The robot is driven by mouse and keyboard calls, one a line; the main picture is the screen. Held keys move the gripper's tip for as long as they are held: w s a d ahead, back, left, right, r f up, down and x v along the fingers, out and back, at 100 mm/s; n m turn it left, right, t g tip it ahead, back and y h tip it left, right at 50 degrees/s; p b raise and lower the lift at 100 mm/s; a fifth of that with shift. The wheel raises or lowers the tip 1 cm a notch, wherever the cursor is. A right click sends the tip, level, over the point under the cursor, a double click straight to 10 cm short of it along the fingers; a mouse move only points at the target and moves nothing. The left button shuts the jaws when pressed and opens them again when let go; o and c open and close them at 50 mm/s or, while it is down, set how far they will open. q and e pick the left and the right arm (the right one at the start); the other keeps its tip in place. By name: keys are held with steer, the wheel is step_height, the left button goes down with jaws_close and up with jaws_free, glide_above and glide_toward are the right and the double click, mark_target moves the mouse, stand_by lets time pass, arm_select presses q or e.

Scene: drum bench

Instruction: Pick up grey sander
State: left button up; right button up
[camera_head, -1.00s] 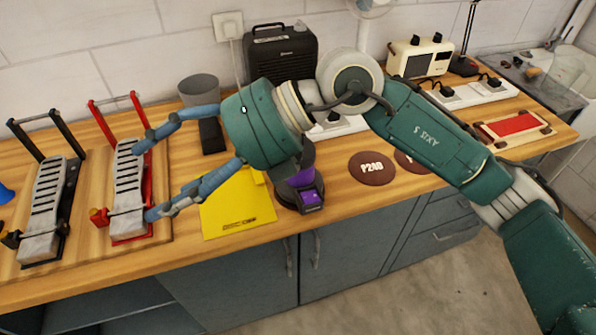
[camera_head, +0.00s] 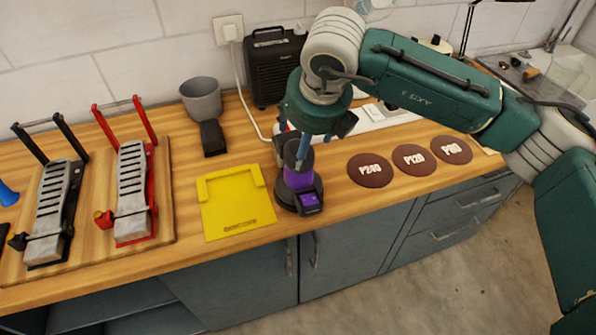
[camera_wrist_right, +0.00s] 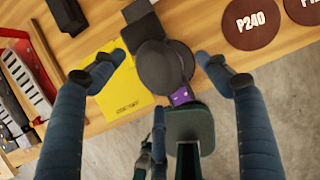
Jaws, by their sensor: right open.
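The grey sander (camera_head: 298,181), dark grey with a purple band and a purple-edged base part, stands on the wooden bench just right of the yellow tray. Its top is partly hidden by my right gripper (camera_head: 303,142). In the right wrist view the sander (camera_wrist_right: 160,68) lies between the two spread blue fingers of my right gripper (camera_wrist_right: 162,63). That gripper is open, points down over the sander and holds nothing. I cannot tell whether a finger touches it. My left gripper is not in view.
The yellow tray (camera_head: 237,217) is close on the left. Brown discs marked P240 (camera_head: 369,170), P120 (camera_head: 409,158) and P80 (camera_head: 451,150) lie to the right. A grey cup-shaped tool (camera_head: 202,100), a black box (camera_head: 272,67) and a power strip (camera_head: 388,117) stand behind.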

steer(key=p+x, duration=0.2)
steer(key=x, duration=0.1)
steer(key=shift+w+a+f, duration=0.2)
steer(key=shift+a, duration=0.05)
steer(key=shift+w+f, duration=0.15)
steer(key=shift+f, duration=0.2)
steer(key=shift+c, duration=0.5)
